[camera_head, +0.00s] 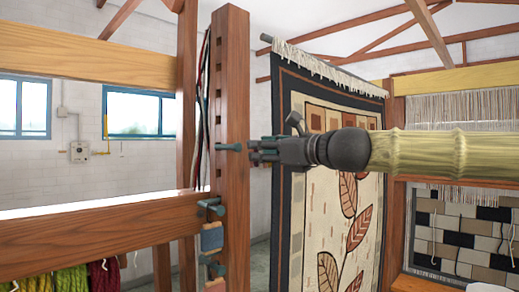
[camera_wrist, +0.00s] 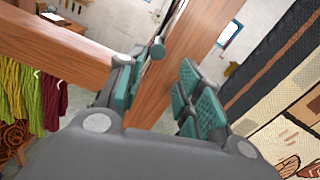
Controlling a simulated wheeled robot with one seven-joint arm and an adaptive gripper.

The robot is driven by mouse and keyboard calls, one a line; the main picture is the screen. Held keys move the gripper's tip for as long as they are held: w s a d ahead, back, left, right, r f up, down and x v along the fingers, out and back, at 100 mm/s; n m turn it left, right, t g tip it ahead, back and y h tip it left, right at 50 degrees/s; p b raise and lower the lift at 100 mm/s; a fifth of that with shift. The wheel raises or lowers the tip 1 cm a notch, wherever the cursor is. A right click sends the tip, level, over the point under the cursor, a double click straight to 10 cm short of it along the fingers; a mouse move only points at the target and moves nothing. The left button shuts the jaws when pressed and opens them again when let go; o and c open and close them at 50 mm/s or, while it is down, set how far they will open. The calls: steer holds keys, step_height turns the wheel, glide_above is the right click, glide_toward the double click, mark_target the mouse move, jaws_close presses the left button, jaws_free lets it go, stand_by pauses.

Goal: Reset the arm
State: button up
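My gripper (camera_head: 258,150) is in the middle of the head view, pointing left at the upright wooden post (camera_head: 232,210). In the wrist view its teal finger pads stand apart, and my gripper (camera_wrist: 158,88) is open with nothing between the pads. A small peg (camera_head: 230,147) on the post is just beyond the fingertips; it also shows in the wrist view (camera_wrist: 157,48). I cannot tell whether the fingers touch the peg or post.
More pegs (camera_head: 212,238) jut from the post lower down. A wooden beam (camera_head: 100,225) runs left, with green and red wool skeins (camera_head: 70,280) hanging under it. A patterned rug (camera_head: 325,180) hangs close behind my gripper. A loom (camera_head: 465,220) stands at right.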

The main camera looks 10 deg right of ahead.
stand_by(0.4)
